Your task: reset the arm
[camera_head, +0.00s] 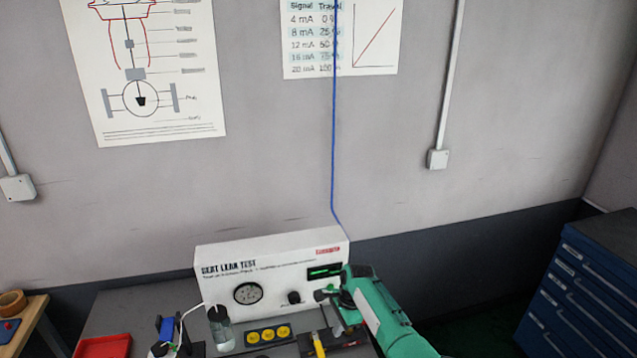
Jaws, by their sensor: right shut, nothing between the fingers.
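My right arm, green with a pale panel, comes in from the lower right. Its gripper (328,295) is shut and empty, in front of the right end of a white box marked "SEAT LEAK TEST" (225,262). I cannot tell whether the fingertips touch the box or its knob (294,297). My left gripper is not in view.
The bench holds a clear bottle (221,330), a black strip with yellow round parts (268,335), a yellow-handled tool (318,345), a blue-and-black fixture (167,328) and a red tray (105,346). A blue drawer cabinet (585,290) stands right. A blue line (333,150) runs down the wall.

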